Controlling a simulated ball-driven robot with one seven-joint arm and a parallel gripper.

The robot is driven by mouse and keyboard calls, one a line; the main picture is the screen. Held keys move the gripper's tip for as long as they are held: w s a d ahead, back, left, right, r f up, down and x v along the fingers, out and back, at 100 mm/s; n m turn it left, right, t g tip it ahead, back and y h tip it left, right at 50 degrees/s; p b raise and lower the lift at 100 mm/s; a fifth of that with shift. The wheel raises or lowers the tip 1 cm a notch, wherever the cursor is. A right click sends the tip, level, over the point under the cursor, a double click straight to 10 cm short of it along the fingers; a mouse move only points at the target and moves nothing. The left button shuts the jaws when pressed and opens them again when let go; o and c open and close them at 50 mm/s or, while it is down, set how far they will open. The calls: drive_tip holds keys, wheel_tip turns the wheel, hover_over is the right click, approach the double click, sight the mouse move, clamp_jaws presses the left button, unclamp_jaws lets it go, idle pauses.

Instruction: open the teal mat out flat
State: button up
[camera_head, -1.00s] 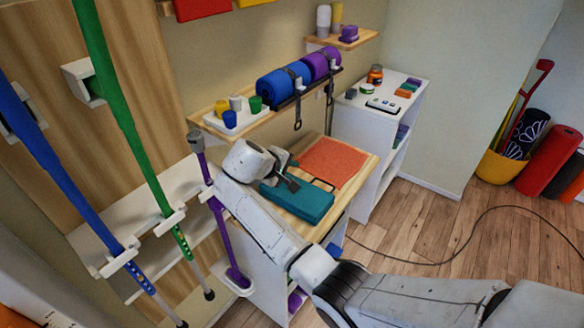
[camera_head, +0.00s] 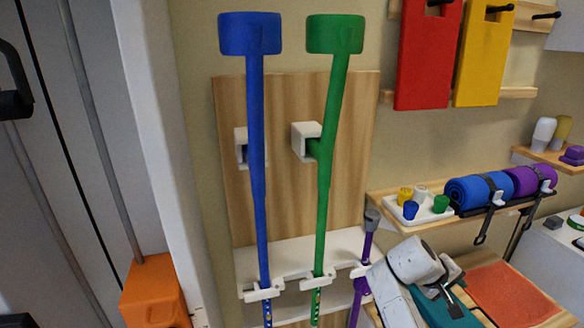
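The teal mat (camera_head: 433,311) lies on the wooden-topped table at the lower right, partly hidden by my arm and cut by the picture's lower part. It looks like a thick, folded block. My gripper (camera_head: 455,296) is at the far side of my white wrist, over or against the mat's top. Its dark fingers are small here, and I cannot tell whether they are apart or hold the mat's edge.
An orange-red mat (camera_head: 500,292) lies right beside the teal one. Above, a shelf (camera_head: 385,207) bears a white tray (camera_head: 432,216) with cups, and rolled blue (camera_head: 478,190) and purple mats. Blue (camera_head: 257,150) and green (camera_head: 330,150) crutches hang at the left.

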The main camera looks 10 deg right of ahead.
drive_tip(key=s+a+f+y+b, duration=0.2)
drive_tip(key=s+a+f+y, duration=0.1)
drive_tip(key=s+a+f, duration=0.6)
drive_tip(key=s+a+f+y+b, duration=0.1)
drive_tip(key=s+a+f+y, duration=0.1)
drive_tip(key=s+a, duration=0.2)
drive_tip(key=s+a+f+y+b, duration=0.1)
drive_tip(key=s+a+f+y, duration=0.1)
drive_tip(key=s, duration=0.9)
drive_tip(key=s+a+f+m+y+b, duration=0.1)
drive_tip(key=s+a+f+y, duration=0.1)
drive_tip(key=s+a+f, duration=0.2)
drive_tip(key=s+a, duration=0.2)
drive_tip(key=s, duration=0.2)
drive_tip(key=shift+a+f+t, duration=0.15)
drive_tip(key=shift+a+t, duration=0.15)
drive_tip(key=shift+w, duration=0.1)
